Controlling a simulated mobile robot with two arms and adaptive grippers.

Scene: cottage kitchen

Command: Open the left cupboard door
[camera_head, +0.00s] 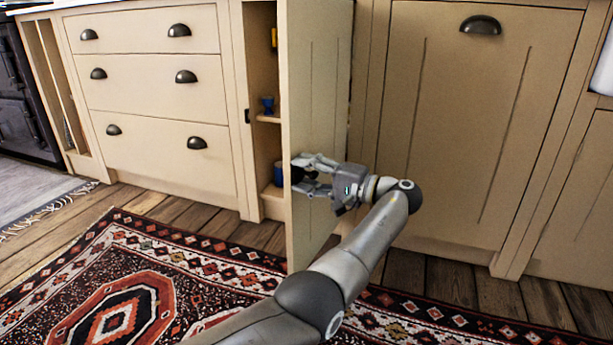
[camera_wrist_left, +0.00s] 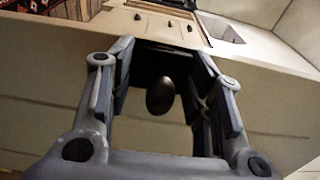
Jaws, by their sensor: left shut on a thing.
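The left cupboard door (camera_head: 316,90) stands swung well out from the cabinet front, and part of the shelved inside (camera_head: 263,150) shows to its left. My left gripper (camera_head: 303,174) is at the door's free edge, about halfway down. In the left wrist view a dark oval knob (camera_wrist_left: 160,96) sits between the fingers of my left gripper (camera_wrist_left: 163,55), in front of the cream door (camera_wrist_left: 60,100). The gripper is shut on this knob, which is mostly hidden by the fingers in the head view. My right gripper is not in view.
A blue cup (camera_head: 267,104) stands on a shelf, and another blue item (camera_head: 279,172) is lower down. A drawer unit (camera_head: 150,80) is to the left, and a closed cabinet front (camera_head: 465,130) is to the right. A patterned rug (camera_head: 120,290) covers the wooden floor.

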